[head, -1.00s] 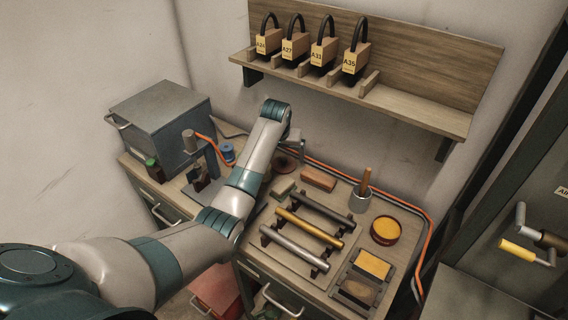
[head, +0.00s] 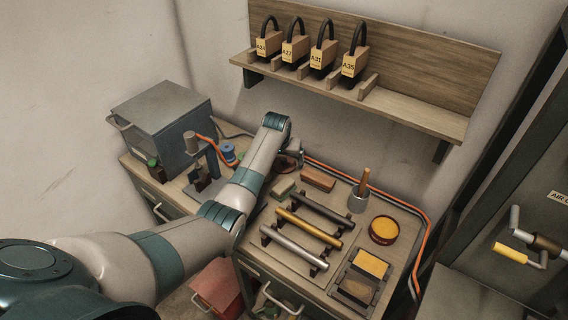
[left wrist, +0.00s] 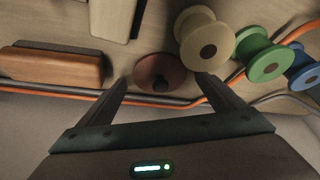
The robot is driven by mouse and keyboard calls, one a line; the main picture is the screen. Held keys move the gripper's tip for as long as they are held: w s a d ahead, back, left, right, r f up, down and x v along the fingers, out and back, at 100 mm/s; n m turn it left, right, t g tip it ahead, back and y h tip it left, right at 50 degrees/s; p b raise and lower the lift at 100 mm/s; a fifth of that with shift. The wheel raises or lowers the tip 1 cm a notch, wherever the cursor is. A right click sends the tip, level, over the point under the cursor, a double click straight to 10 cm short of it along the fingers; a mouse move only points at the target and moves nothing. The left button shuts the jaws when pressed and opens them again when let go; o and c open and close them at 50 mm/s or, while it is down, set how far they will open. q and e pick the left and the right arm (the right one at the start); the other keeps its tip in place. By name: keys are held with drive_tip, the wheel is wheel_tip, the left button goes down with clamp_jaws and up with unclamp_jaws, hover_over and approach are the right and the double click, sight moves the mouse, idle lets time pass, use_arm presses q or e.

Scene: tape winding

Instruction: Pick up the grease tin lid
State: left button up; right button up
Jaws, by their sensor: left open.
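The grease tin lid is a dark red-brown disc with a small dark knob. In the left wrist view the lid (left wrist: 148,68) lies just past and between my fingertips. In the head view the lid (head: 287,164) is mostly hidden behind my left arm and hand. The open grease tin (head: 384,230), red with yellow grease inside, stands on the right of the bench. My left gripper (left wrist: 162,83) is open and empty, its two fingers apart on either side of the lid's near part. In the head view my left gripper (head: 298,157) is small at the arm's end. My right gripper is not seen.
Cream (left wrist: 206,42), green (left wrist: 262,55) and blue (left wrist: 305,72) spools stand close right of the lid in the wrist view. A wooden block (left wrist: 55,65) lies to the left. An orange cable (head: 425,235) runs along the bench's back. Metal bars (head: 310,227) lie on a rack.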

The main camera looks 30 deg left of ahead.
use_arm(q)
drive_tip(key=shift+c, duration=0.3)
drive_tip(key=c, duration=1)
drive_tip(key=shift+c, duration=0.2)
drive_tip(key=shift+r, duration=0.1)
